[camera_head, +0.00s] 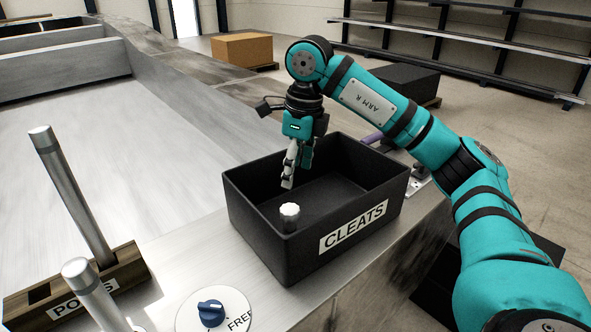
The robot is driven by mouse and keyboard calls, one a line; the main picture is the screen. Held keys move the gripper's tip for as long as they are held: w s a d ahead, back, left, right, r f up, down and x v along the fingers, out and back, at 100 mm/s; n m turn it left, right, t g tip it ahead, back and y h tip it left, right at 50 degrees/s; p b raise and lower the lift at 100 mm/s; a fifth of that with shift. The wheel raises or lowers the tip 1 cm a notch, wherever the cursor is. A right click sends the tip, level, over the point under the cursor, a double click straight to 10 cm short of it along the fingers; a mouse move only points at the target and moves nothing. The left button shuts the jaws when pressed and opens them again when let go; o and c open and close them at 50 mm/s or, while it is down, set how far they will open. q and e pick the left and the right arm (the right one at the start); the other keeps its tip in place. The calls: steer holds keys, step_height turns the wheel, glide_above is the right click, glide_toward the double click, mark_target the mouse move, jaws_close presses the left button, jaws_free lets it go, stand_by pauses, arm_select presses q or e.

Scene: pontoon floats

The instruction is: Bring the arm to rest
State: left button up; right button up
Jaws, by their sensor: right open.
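My right arm (377,107), teal with black bands and marked "ARM R", comes in from the right and bends down at its wrist. My right gripper (293,178) points down over the left part of the black bin labelled "CLEATS" (293,254). It is open, and I see nothing between its fingers. A small piece with a white knobbed top (289,211) stands inside the bin near its front left corner, apart from the fingers. The rest of the bin floor that I can see is bare. My left gripper is not in view.
A wooden holder marked "POSTS" (128,268) with tall metal posts (68,190) stands at the left. A blue knob (210,307) on a white dial is in front. A purple-handled item (370,139) lies behind the bin. The pale deck (110,130) at left is clear.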

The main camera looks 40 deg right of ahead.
steer(key=shift+r, duration=0.4)
